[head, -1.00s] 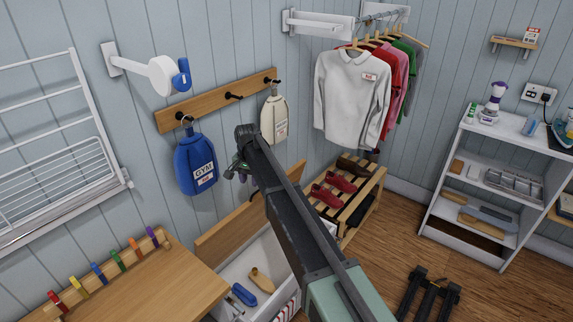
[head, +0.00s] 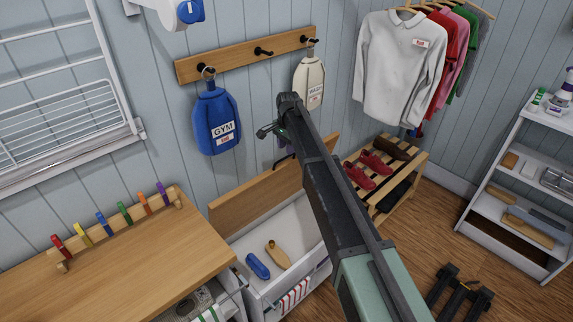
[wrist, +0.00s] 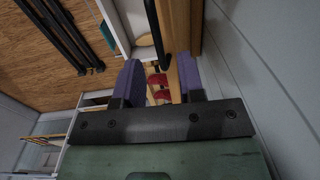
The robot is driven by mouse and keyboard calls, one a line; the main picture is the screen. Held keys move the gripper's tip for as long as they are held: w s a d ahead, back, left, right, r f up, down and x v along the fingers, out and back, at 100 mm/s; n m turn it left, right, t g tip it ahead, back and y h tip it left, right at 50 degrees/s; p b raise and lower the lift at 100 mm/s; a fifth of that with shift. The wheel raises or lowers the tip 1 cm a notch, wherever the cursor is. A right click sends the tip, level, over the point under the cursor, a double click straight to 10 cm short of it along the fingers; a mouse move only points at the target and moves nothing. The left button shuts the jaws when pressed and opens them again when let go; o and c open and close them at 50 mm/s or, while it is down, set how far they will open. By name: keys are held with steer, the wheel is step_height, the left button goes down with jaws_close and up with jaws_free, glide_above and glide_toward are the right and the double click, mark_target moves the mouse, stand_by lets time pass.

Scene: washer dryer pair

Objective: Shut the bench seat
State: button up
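The bench seat (head: 252,193) is a wooden lid standing raised at the back of an open white bench box (head: 262,289). A black handle (head: 285,159) is on the lid; a black bar like it shows beyond the fingers in the wrist view (wrist: 158,28), beside the wooden lid (wrist: 182,28). In the box lie a blue item (head: 257,266) and a tan wooden one (head: 278,254). My gripper (wrist: 160,72) is open, its two purple pads apart with nothing clasped between them. In the head view my forearm hides much of it and the lid's right end.
A blue gym bag (head: 215,120) and a cream bag (head: 308,80) hang above on a hook rail. A wooden counter (head: 130,268) stands left of the bench. A slatted rack with red shoes (head: 375,162) stands to the right.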

mark_target(287, 157)
step_height(287, 157, down, 4)
steer(key=shift+w+r+b, duration=0.1)
steer(key=shift+r+b, duration=0.05)
steer(key=shift+b, duration=0.8)
steer(key=shift+r, duration=0.1)
jaws_close()
